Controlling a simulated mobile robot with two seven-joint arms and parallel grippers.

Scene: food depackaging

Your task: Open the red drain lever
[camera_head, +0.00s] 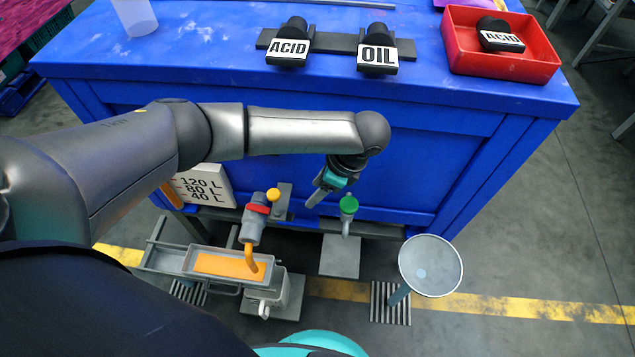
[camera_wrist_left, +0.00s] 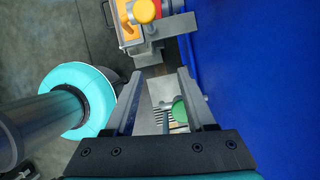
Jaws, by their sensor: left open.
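The red drain lever (camera_head: 258,208) sits on a grey valve (camera_head: 252,230) with a yellow knob (camera_head: 273,195), low at the front of the blue bench. Orange liquid runs from this valve into a tray (camera_head: 187,262) below. In the left wrist view the red part (camera_wrist_left: 166,8) and yellow knob (camera_wrist_left: 144,11) show at the top edge, beyond the fingertips. My left gripper (camera_head: 316,198) is open and empty, right of the lever and apart from it, close to a green-topped valve (camera_head: 348,204). This green top (camera_wrist_left: 179,109) shows between the fingers in the left wrist view. My right gripper is not in view.
The blue bench (camera_head: 430,180) front is close beside my left gripper. A white container with litre marks (camera_head: 205,186) stands left of the lever. A round grey-rimmed disc on a stand (camera_head: 430,265) is at right. ACID and OIL items (camera_head: 288,52) and a red bin (camera_head: 500,62) are on top.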

